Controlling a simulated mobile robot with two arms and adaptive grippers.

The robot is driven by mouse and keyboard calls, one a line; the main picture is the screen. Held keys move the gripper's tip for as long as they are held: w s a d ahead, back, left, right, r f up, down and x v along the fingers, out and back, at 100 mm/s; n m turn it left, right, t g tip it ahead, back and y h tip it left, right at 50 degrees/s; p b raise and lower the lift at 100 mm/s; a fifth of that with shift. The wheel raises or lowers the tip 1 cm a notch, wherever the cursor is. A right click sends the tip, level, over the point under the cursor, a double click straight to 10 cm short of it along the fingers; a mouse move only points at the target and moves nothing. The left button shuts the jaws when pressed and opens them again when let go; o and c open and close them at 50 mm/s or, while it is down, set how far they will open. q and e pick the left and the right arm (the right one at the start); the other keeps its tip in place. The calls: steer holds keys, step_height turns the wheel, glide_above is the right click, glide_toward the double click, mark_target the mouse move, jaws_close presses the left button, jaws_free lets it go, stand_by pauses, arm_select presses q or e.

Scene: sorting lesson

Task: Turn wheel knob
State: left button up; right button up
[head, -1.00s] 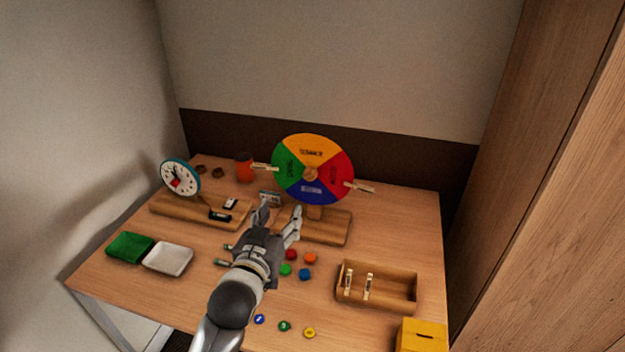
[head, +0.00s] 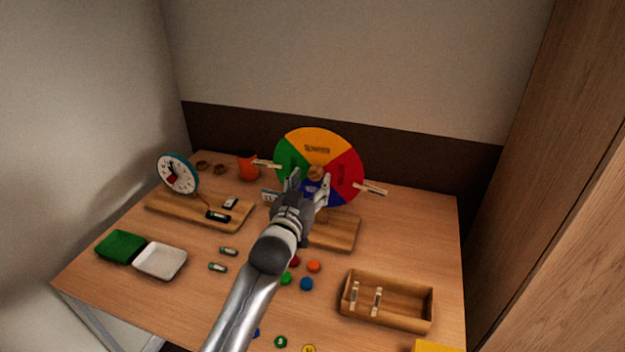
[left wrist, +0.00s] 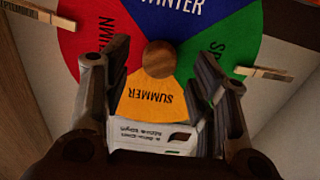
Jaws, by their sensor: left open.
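The season wheel (head: 318,144) stands upright on a wooden base (head: 335,232), with orange, red, blue and green sectors. Its round wooden knob (head: 316,173) is at the centre, and the knob also shows in the left wrist view (left wrist: 159,58). My left gripper (head: 307,186) is open in front of the wheel, close to the knob. In the left wrist view its fingers (left wrist: 164,72) stand apart on either side of the knob, which appears slightly beyond the tips; contact cannot be told. The gripper hides part of the lower wheel. My right gripper is not in view.
Clothespins (head: 371,188) are clipped to the wheel's sides. A clock (head: 178,174), an orange cup (head: 249,167), green (head: 120,246) and white (head: 160,261) trays stand left. A wooden box (head: 400,317) is at front right. Coloured discs and batteries lie across the middle.

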arm_select(q)
steer(key=shift+x, duration=1.05)
steer(key=shift+c, duration=0.2)
steer(key=c, duration=1)
